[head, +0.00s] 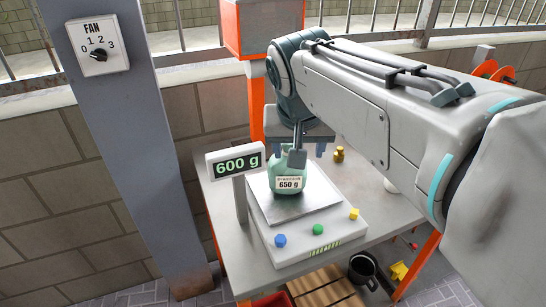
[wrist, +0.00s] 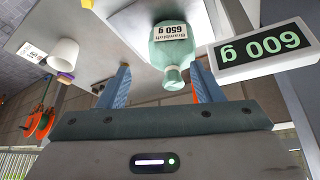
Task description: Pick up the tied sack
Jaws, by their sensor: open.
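The tied sack (head: 289,182) is pale green with a gathered neck and a label reading 650 g. It stands upright on the metal plate of a white scale (head: 310,250). The scale's display (head: 236,161) reads 600 g. My gripper (head: 299,150) is above the sack, pointing down, its blue fingers apart. In the wrist view, the sack (wrist: 172,50) has its neck between the lines of the two open fingers (wrist: 162,68), closer to the right one. I cannot tell whether a finger touches it. My arm hides part of the sack's top in the head view.
The scale stands on a grey table (head: 225,225). A brass weight (head: 339,155) sits behind the sack. A white cup (wrist: 62,62) stands off to the side. A grey post (head: 125,130) with a fan dial rises at the left. A dark bucket (head: 363,268) is below.

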